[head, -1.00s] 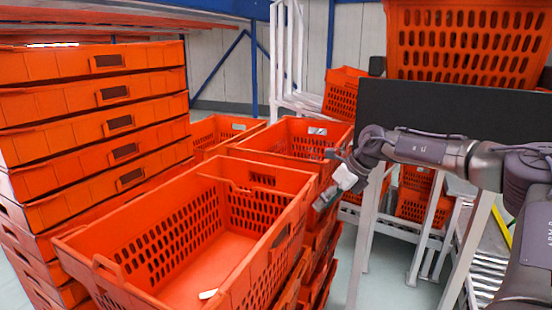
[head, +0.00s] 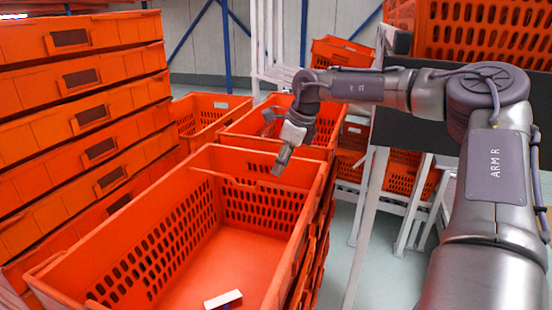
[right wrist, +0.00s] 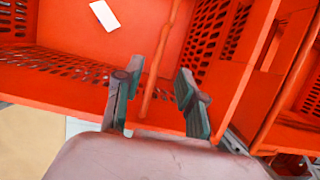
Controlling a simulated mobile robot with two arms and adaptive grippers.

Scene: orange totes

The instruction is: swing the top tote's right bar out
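The top tote (head: 170,190) is an open orange crate with slotted walls; it fills the lower middle of the head view. A thin orange bar (head: 250,184) runs along the inside of its far end. My right gripper (head: 279,170) points down over that end, near the far right corner. In the right wrist view, my right gripper (right wrist: 160,70) has its two fingers apart, and a thin orange bar (right wrist: 165,55) appears in the gap between them. I cannot tell whether the fingers touch it. My left gripper is not in view.
A white label or card (head: 223,299) lies on the tote's floor. A tall stack of orange totes (head: 85,120) stands at left. More totes (head: 205,118) stand behind. A dark panel (head: 400,125) and white frame legs (head: 372,200) are at right.

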